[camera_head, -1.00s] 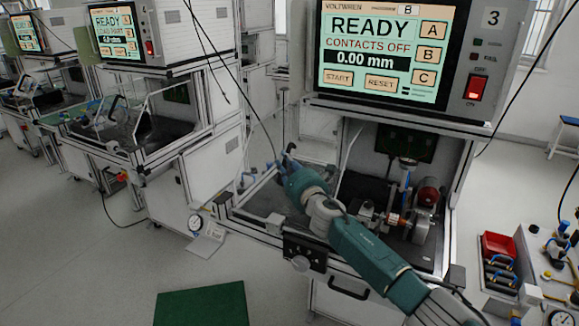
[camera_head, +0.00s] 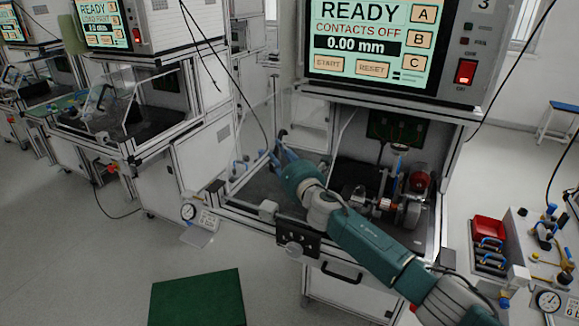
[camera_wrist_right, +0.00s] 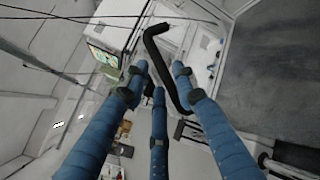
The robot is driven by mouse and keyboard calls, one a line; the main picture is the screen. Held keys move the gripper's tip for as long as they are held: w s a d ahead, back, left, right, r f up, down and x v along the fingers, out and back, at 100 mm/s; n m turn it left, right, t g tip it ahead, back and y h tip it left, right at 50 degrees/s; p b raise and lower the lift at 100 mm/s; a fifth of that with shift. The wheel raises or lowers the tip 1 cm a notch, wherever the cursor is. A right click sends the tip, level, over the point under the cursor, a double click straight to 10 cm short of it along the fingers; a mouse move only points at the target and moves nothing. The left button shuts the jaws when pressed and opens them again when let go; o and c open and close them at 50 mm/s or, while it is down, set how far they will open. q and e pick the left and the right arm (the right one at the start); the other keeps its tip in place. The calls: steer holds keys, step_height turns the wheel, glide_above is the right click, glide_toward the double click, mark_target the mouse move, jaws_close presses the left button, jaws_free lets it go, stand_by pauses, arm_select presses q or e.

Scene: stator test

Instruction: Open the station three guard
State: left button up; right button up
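Station three (camera_head: 483,45) carries the number 3 and a lit READY screen (camera_head: 370,40). Its work bay below holds a motor-like fixture with a red part (camera_head: 420,182). A dark bent handle (camera_head: 282,133) stands at the bay's left side; I cannot clearly make out the guard panel it belongs to. My right gripper (camera_head: 277,158) is at this handle. In the right wrist view, its blue fingers (camera_wrist_right: 158,80) are spread apart, and the black handle (camera_wrist_right: 158,58) passes between them without a clear grip. My left gripper is out of view.
A neighbouring station (camera_head: 165,105) stands at the left. A side table with a red bin (camera_head: 489,230) and small tools is at the right. A green mat (camera_head: 198,298) lies on open floor in front.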

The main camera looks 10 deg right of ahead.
steer(key=v, duration=0.9)
steer(key=shift+s, duration=0.35)
steer(key=shift+f, duration=0.1)
